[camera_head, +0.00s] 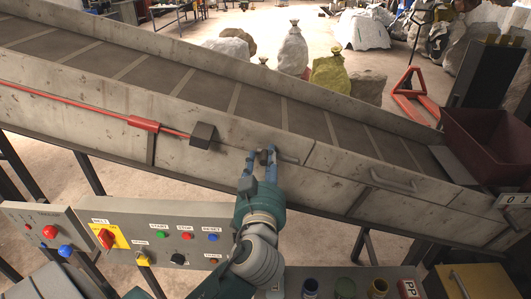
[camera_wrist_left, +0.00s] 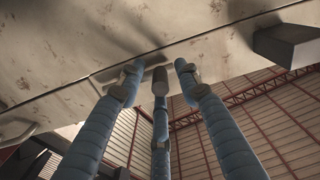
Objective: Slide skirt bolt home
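The skirt bolt (camera_head: 288,158) is a small grey bar on the worn metal side skirt of the sloping conveyor. Its knob sticks out at the bar's left end, between my fingers. My left gripper (camera_head: 262,153) reaches up to it from below, blue fingers on both sides. In the left wrist view the gripper (camera_wrist_left: 158,72) has its fingers spread, with the grey knob (camera_wrist_left: 160,82) between them. Gaps show on both sides of the knob, and the third finger's tip is in line below it; contact there I cannot tell. My right gripper is not in view.
A dark block (camera_head: 202,134) at the end of a red rod is left of the bolt. A grab handle (camera_head: 393,182) is to the right on the skirt. A control panel (camera_head: 165,238) with several buttons stands below. A dark red bin (camera_head: 487,143) is at the right.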

